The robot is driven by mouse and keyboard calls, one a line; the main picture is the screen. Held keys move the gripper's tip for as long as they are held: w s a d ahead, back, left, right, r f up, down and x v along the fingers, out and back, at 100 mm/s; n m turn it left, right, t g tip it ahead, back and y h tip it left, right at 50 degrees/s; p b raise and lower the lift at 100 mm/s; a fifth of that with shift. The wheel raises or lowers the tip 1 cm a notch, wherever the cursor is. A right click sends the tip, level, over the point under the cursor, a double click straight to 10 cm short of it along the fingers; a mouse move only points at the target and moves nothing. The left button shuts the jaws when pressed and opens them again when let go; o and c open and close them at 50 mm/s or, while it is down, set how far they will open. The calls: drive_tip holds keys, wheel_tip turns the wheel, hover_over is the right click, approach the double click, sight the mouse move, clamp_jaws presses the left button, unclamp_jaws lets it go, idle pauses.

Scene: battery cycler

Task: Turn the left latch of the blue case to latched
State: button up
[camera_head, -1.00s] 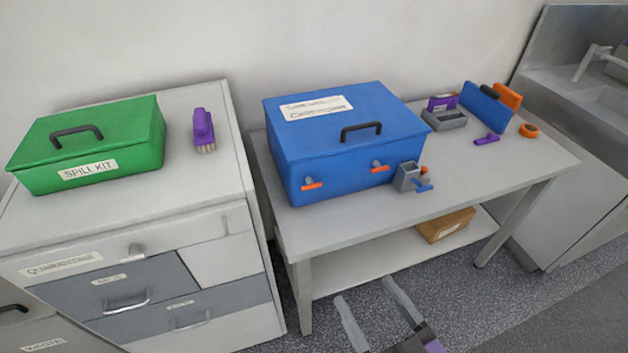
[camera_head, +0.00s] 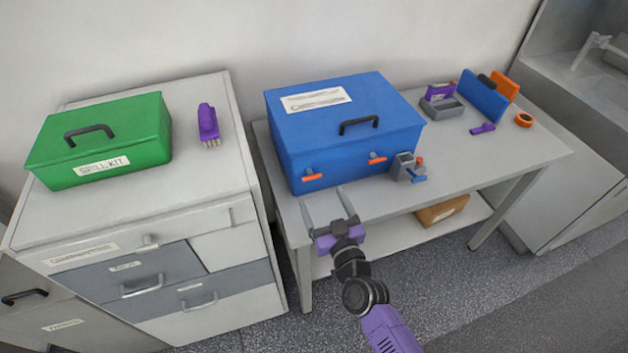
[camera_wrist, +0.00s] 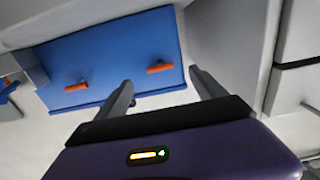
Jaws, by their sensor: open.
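The blue case (camera_head: 345,130) stands closed on the grey table, with a black lid handle and a white label. Its front carries two orange latches with horizontal bars: the left latch (camera_head: 312,176) and the right latch (camera_head: 377,159). The wrist view shows the case (camera_wrist: 110,55) flipped, so the left latch (camera_wrist: 160,68) appears at the right there and the right latch (camera_wrist: 76,87) at the left. My gripper (camera_head: 325,197) is open and empty, in front of and below the left latch, apart from it. In the wrist view the latch lies between the fingertips (camera_wrist: 161,78).
A white drawer cabinet (camera_head: 235,190) with the green spill kit (camera_head: 110,145) is at the left. A cardboard box (camera_head: 443,210) lies on the lower shelf.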

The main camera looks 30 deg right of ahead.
sight(311, 175)
drive_tip(key=w+d, duration=0.1)
drive_tip(key=w, duration=0.5)
drive_tip(key=shift+w+d, duration=0.15)
drive_tip(key=shift+w, duration=0.2)
drive_tip(key=shift+c, duration=0.2)
drive_tip(key=c, duration=1.3)
drive_tip(key=shift+m, duration=0.4)
drive_tip(key=shift+m+b, duration=0.65)
drive_tip(key=shift+m, duration=7.95)
